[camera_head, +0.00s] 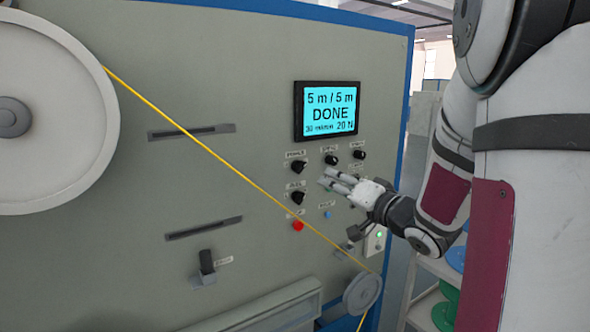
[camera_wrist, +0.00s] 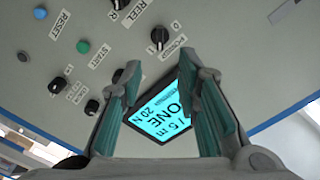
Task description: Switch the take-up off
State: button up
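The machine's control panel (camera_head: 262,130) carries a lit display (camera_head: 327,111) reading "5 m / 5 m DONE", 30 m/min, 20 N. Below it are several black knobs, with one at the upper left (camera_head: 298,167) and one at the upper middle (camera_head: 331,160). In the wrist view, a black knob (camera_wrist: 160,35) has a label seeming to read POWER. Another knob (camera_wrist: 120,4), cut by the top edge, is near a REEL label. No take-up label is readable. My gripper (camera_head: 323,178) is in front of the knobs; its fingers (camera_wrist: 160,68) are apart, with nothing between them.
A yellow cable (camera_head: 200,142) runs from a large white reel (camera_head: 50,110) down to a pulley (camera_head: 362,293), passing close below my gripper. A red button (camera_head: 297,226), blue button (camera_head: 327,215) and green START button (camera_wrist: 83,46) are nearby. Shelves (camera_head: 430,275) stand at right.

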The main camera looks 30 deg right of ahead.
aim_at(302, 169)
jog(key=w, duration=1.2)
jog(key=shift+w+a, duration=0.25)
grip_shut()
